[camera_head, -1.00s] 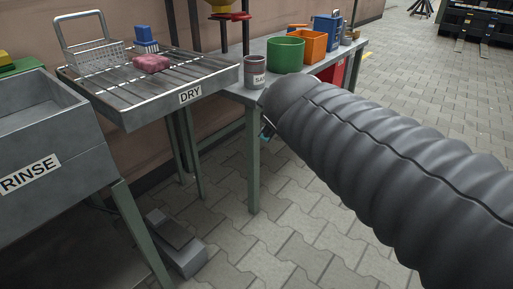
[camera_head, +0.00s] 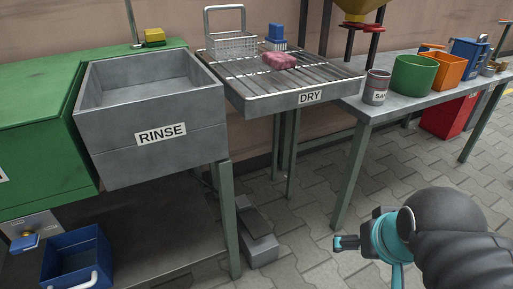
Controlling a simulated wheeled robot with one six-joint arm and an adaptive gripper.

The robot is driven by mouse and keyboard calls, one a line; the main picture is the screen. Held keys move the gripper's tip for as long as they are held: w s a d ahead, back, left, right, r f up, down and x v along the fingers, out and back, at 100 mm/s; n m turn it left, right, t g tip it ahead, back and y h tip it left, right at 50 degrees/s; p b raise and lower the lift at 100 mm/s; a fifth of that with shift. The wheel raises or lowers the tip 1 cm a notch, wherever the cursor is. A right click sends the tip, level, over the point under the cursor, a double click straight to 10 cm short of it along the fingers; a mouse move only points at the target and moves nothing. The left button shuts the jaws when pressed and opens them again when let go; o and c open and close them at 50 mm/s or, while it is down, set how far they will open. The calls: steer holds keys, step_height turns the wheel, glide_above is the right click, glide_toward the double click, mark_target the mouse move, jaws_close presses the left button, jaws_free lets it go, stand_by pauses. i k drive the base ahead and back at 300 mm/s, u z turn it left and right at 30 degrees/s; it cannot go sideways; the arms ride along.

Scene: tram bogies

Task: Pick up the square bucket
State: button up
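An orange square-sided bucket (camera_head: 449,71) stands upright on the grey bench (camera_head: 375,113) at the right, just behind and right of a round green bucket (camera_head: 413,75). A blue box-shaped bucket (camera_head: 77,262) with a pale handle sits low at the bottom left, partly cut by the frame edge. My gripper (camera_head: 342,243) is at the lower right, in front of and below the bench, apart from all buckets. Its fingers are small and seen from the side, so whether they are open is unclear. Nothing shows in them.
A grey RINSE basin (camera_head: 160,115) and a DRY rack (camera_head: 310,97) holding a wire basket (camera_head: 231,46) and pink sponge (camera_head: 278,61) stand left of the bench. A grey tin (camera_head: 376,88) is beside the green bucket.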

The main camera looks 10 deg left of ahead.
mark_target(81, 258)
steer(key=u, duration=1.35)
